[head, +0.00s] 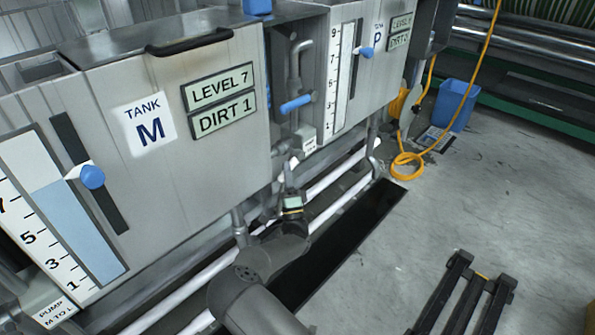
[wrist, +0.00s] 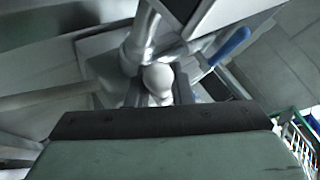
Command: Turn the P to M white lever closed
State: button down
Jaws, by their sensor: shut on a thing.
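My gripper (head: 289,178) is low in the gap between tank M (head: 200,150) and tank P (head: 365,75), beside the pipes there. In the wrist view my gripper (wrist: 158,98) is shut on a white rounded piece, which looks like the end of the white lever (wrist: 158,77). A grey pipe fitting (wrist: 140,45) is just beyond it. The lever's shaft and its angle are mostly hidden by the fingers. In the head view I cannot make out the lever behind my wrist.
A blue-handled lever (head: 296,104) is on the pipes above my gripper, and it also shows in the wrist view (wrist: 229,46). White pipes run along the floor near a dark trench (head: 340,240). A blue bin (head: 456,104) and yellow hose (head: 408,158) are at right. The right floor is mostly open.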

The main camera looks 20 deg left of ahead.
jog(key=shift+f, duration=0.1)
jog(key=c, duration=1.3)
grip_release()
jog(key=p+v, duration=0.3)
jog(key=v, duration=1.4)
jog(key=shift+f, duration=0.15)
jog(key=shift+s, duration=0.15)
